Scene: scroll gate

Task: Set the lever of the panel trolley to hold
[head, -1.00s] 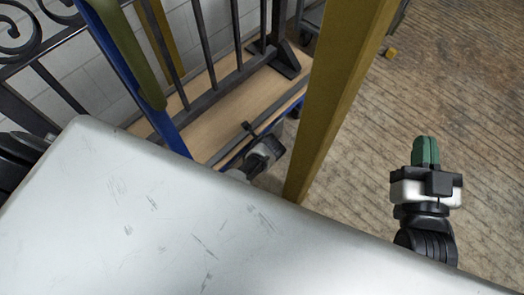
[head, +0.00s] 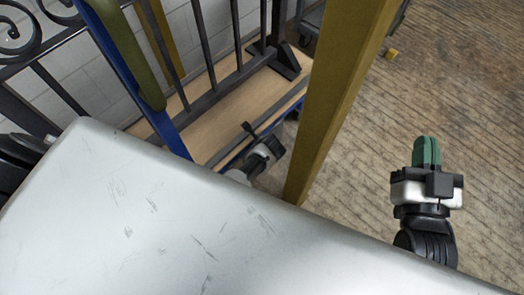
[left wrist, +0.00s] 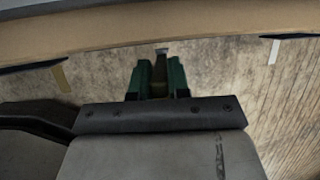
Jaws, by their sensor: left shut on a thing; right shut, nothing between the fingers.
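The panel trolley has a pale wooden deck (head: 205,110) with a blue edge and frame; the deck edge (left wrist: 100,30) crosses the top of the left wrist view. My left gripper (head: 268,148) is low at the deck's front edge, partly hidden. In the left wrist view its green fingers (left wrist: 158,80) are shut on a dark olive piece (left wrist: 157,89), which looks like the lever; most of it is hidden. Its setting cannot be read. My right gripper (head: 427,152) is shut and empty over the floor, away from the trolley.
A black iron gate panel (head: 208,55) stands on the deck. An olive-yellow post (head: 342,95) rises between the trolley and my right gripper. An olive-green bar (head: 132,50) is at the upper left.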

